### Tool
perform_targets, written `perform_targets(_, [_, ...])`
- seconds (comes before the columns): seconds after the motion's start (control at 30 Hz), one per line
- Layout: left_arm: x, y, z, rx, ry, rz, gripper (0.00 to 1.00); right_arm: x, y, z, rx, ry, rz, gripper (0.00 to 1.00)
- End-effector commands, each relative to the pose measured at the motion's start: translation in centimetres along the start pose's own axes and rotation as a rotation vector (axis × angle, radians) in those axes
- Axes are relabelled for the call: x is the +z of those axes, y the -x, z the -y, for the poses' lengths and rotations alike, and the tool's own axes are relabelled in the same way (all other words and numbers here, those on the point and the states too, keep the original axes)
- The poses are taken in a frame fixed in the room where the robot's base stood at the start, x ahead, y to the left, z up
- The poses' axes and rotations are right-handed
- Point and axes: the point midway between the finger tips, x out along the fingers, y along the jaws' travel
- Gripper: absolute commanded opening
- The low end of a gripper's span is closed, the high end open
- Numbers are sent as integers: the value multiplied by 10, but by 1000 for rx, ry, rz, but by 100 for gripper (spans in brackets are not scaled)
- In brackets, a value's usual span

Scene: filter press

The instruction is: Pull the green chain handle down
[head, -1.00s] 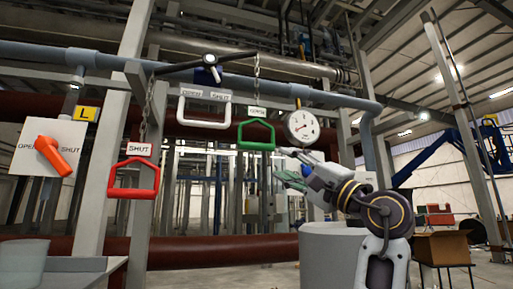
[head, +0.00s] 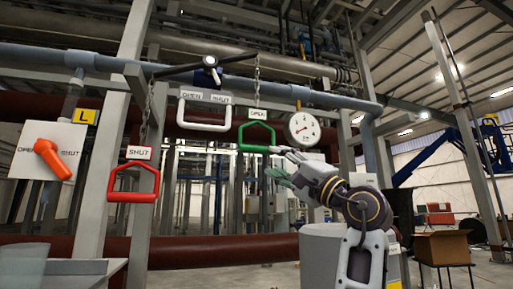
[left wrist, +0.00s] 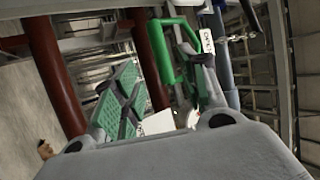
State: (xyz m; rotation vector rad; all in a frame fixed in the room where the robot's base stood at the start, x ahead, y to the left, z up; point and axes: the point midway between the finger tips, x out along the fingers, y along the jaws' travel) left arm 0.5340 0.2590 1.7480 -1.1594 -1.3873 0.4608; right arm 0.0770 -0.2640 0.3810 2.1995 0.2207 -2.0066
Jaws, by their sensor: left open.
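The green chain handle (head: 256,149) hangs from a chain under a small OPEN tag in the middle of the head view. My left gripper (head: 277,164) is open, just right of the handle and slightly below its bottom bar. Its upper finger is close to the bar's right end; I cannot tell whether they touch. In the left wrist view, the green handle (left wrist: 167,52) shows near the right finger, which overlaps part of it, with the green-padded left finger apart from it. My right gripper is not in view.
A red handle (head: 133,196) tagged SHUT hangs at left, with a white OPEN/SHUT handle (head: 204,125) between. A black lever (head: 240,58) carries the chains. A round gauge (head: 302,129) is right of the green handle. An orange switch (head: 52,160) is at far left.

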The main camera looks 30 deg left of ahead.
Motion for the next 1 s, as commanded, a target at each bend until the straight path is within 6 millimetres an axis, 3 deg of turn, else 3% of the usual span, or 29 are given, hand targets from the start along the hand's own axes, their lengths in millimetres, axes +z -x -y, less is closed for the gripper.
perform_targets(0.6, [0, -82, 2, 0, 0, 1, 42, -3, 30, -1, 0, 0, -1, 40])
perform_targets(1.0, [0, -102, 1, 0, 1, 0, 42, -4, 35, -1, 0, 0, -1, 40])
